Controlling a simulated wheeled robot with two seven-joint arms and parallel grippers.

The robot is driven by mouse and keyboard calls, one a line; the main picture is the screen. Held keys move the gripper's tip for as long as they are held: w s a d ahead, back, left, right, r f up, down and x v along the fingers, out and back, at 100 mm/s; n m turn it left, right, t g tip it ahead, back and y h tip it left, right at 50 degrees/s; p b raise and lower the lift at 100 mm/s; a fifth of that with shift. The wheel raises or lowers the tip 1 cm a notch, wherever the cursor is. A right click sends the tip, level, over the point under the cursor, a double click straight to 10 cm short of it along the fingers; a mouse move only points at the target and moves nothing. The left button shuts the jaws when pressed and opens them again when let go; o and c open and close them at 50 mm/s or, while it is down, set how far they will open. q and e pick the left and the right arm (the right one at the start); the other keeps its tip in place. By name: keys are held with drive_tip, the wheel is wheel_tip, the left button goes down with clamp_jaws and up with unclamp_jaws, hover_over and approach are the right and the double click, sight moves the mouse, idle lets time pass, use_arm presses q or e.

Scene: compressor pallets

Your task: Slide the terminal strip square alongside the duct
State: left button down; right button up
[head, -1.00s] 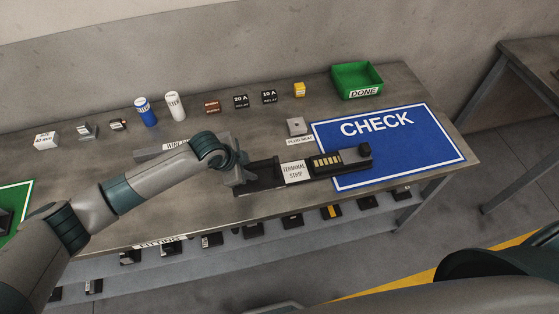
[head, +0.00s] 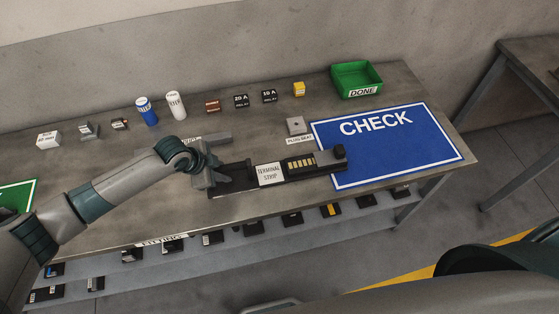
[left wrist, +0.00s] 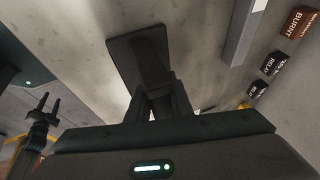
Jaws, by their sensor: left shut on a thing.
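The terminal strip (head: 298,163) is a long dark strip with a white label and a row of yellowish terminals. It lies on the bench, its right end over the left edge of the blue CHECK mat (head: 390,145). My left gripper (head: 214,178) is shut on its left end, which shows as a dark plate in the left wrist view (left wrist: 140,55). The grey duct (head: 218,137) lies behind the strip, apart from it and roughly parallel; my arm hides most of it. The duct also shows in the left wrist view (left wrist: 242,30).
Relays, cans and small boxes line the bench's back, with a green DONE bin (head: 357,80). The bench's front edge is close before the strip. Several parts sit on the shelf below.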

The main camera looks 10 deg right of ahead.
use_arm(q)
drive_tip(key=shift+w+a+f, duration=0.1)
drive_tip(key=shift+w+a, duration=0.05)
drive_tip(key=shift+a, duration=1.15)
drive_tip(key=shift+w+a+f, duration=0.1)
drive_tip(key=shift+a, duration=1.2)
drive_tip(key=shift+w+a, duration=0.2)
drive_tip(key=shift+a, duration=2.6)
drive_tip(key=c, duration=1.5)
unclamp_jaws()
drive_tip(key=shift+d, duration=0.1)
drive_tip(key=shift+a+r, duration=0.2)
drive_tip(key=shift+r, duration=0.25)
drive_tip(key=v, duration=1.1)
drive_tip(key=shift+r, duration=0.15)
